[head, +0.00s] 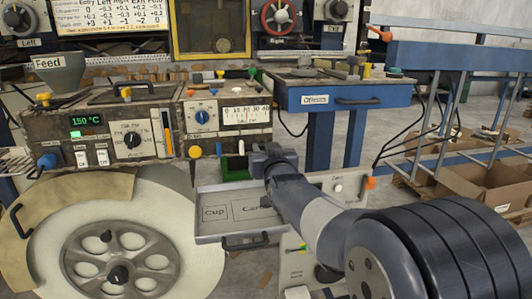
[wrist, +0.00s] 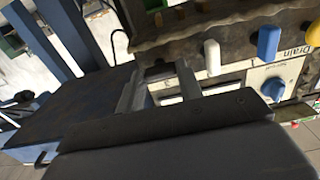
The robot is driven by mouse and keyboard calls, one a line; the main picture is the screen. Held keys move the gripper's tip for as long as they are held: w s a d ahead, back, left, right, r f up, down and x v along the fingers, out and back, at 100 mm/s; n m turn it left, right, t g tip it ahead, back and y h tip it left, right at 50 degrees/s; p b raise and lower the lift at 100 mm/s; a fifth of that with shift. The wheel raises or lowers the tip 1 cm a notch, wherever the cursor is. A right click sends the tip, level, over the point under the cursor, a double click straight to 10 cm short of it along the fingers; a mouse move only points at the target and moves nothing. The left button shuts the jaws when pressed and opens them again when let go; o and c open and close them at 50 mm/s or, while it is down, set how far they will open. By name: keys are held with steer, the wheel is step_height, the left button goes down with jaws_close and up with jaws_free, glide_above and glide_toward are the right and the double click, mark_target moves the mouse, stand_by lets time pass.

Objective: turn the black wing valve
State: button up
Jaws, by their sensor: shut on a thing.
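My gripper (head: 270,158) is in front of the machine panels in the head view, above the grey tray. In the wrist view its two grey fingers (wrist: 160,85) reach up to the panel below the row of levers, with a dark part between their tips. They are shut on this part, which I take to be the black wing valve; it is mostly hidden, and its angle cannot be told. In the head view my gripper and arm cover that spot.
White (wrist: 212,57) and blue (wrist: 268,43) levers stand close right of the fingers, above a panel marked Drain with a blue knob (wrist: 273,88). A grey tray (head: 212,239) lies below my gripper. A blue table (head: 335,98) stands behind; cardboard boxes (head: 470,190) lie at right.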

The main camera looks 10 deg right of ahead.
stand_by(0.4)
steer(key=o, duration=1)
steer(key=s+p, duration=0.1)
steer(key=s, duration=0.9)
steer(key=shift+s, duration=0.4)
steer(key=w, duration=1)
steer(key=shift+w+b, duration=0.4)
steer(key=shift+s, duration=0.1)
